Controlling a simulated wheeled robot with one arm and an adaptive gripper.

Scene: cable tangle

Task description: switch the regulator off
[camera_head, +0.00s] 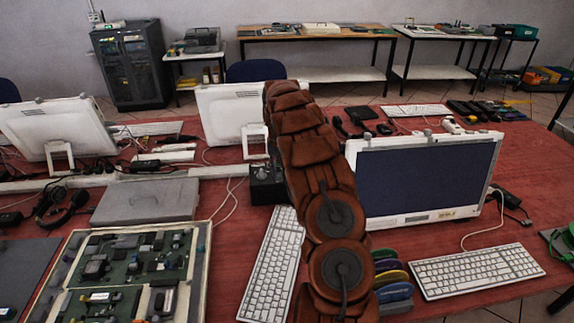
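A small black box (264,186) stands on the red table left of the brown segmented arm, which hides its right side. It may be the regulator, but I cannot tell for sure. Its switch and setting are too small to make out. The brown arm, which looks like mine, runs from the bottom middle up across the table. I cannot make out gripper fingers at either end of it, so my gripper is not in view.
A white keyboard (273,268) lies left of the arm. A monitor (426,178) stands right of it, with another keyboard (477,270) in front. A grey case (147,201) and a tray of circuit boards (204,262) lie left. Thin cables run near the box.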

